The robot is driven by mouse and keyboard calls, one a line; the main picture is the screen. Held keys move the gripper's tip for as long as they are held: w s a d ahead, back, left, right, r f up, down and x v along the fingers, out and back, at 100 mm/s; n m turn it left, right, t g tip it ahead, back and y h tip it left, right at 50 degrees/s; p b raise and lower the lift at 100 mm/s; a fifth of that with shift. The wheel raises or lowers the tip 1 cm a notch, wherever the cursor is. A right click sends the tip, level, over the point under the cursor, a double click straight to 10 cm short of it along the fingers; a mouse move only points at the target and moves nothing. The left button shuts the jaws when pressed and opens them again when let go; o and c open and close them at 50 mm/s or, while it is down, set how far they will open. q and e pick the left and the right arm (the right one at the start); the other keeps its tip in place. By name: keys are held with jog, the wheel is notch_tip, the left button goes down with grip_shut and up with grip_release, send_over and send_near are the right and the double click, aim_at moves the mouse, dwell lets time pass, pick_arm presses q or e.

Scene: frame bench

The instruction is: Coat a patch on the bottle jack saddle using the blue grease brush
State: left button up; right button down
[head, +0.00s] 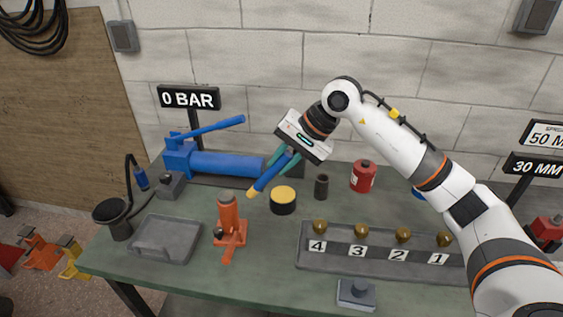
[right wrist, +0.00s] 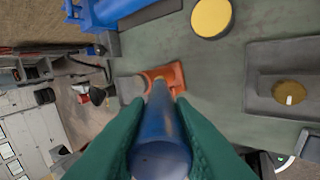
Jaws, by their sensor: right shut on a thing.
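My right gripper (head: 282,163) is shut on the blue grease brush (head: 270,174). The brush tilts down to the left, its pale yellow tip in the air above the bench. The orange bottle jack (head: 231,232) stands upright left of and below the tip, its saddle (head: 227,198) on top. The tip looks apart from the saddle. In the right wrist view the green fingers (right wrist: 158,135) grip the brush handle (right wrist: 161,140), which points at the orange jack (right wrist: 178,76) and partly covers it. My left gripper is not in view.
A black tin with a yellow top (head: 283,200) stands right of the jack. A grey tray (head: 165,238) lies to its left. A blue hand pump (head: 225,164) stands behind, and a numbered rack (head: 375,263) with several brass pieces is at right.

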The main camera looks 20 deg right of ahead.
notch_tip(320, 180, up, 5)
jog(key=shift+f+p, duration=0.15)
jog(key=shift+p, duration=1)
jog(key=shift+r, duration=0.2)
jog(key=shift+r+p, duration=0.75)
jog(key=shift+r, duration=0.8)
